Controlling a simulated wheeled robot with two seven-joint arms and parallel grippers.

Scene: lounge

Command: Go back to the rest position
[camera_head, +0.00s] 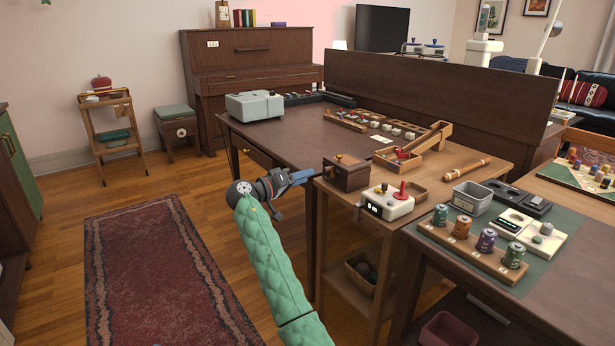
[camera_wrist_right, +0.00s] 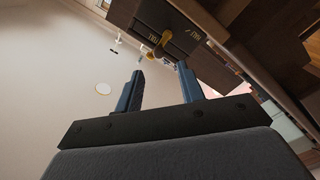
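My right arm, in a green quilted sleeve, reaches up from the bottom of the head view. Its gripper (camera_head: 304,177) is beside the left side of a small dark wooden box (camera_head: 346,175) on the table. In the right wrist view the two blue fingers of this gripper (camera_wrist_right: 160,75) stand apart with nothing between them. A dark wooden surface with pale lettering and a brass knob (camera_wrist_right: 159,47) shows just beyond the fingertips. I cannot tell whether a finger touches it. My left gripper is not in view.
A white device with red knobs (camera_head: 388,202) stands beside the box. Several cans (camera_head: 461,227) sit in a wooden rack at the right. A grey machine (camera_head: 254,105) stands on the dark table behind. The floor around the red rug (camera_head: 160,270) is clear.

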